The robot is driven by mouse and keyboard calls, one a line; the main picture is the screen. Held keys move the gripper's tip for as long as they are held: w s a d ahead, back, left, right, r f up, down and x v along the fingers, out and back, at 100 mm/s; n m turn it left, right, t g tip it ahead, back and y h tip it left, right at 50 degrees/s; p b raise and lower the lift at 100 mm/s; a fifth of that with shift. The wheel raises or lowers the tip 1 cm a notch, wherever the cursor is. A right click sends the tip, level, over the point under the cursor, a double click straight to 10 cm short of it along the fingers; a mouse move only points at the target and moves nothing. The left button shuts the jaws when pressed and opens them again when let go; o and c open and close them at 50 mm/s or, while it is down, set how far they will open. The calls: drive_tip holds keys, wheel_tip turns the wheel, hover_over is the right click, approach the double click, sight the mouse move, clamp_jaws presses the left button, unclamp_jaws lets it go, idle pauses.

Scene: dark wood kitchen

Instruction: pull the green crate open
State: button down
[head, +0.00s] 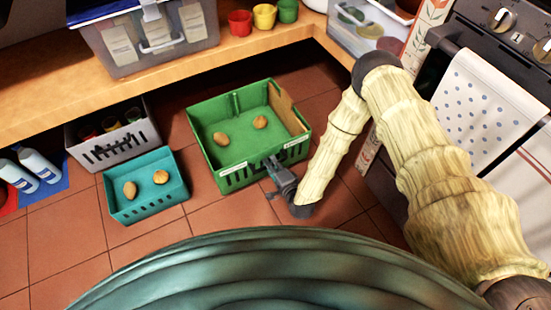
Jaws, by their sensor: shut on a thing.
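The green crate (237,178) stands on the tiled floor, its upper part below the wooden shelf's edge. Two round brown things, perhaps potatoes (221,139), lie inside it. A brown panel shows at its right inner side. My gripper (272,168) is at the crate's front wall, right of the middle, and is shut on that wall or its rim. The fingertips are small and partly hidden against the crate, so the exact grip does not show.
A teal crate (146,214) with two brown things stands to the left. A grey basket (112,143) is behind it, with bottles (40,164) at the far left. The wooden shelf (200,66) overhangs behind. An oven with a towel (480,108) is at right. Front floor tiles are clear.

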drive_tip(key=shift+s+d, duration=0.1)
drive_tip(key=shift+s, duration=0.05)
drive_tip(key=c, duration=1.5)
unclamp_jaws()
drive_tip(key=shift+o, duration=0.2)
drive_tip(key=v, duration=1.2)
drive_tip(key=shift+s, duration=0.1)
drive_tip(key=shift+f, duration=0.1)
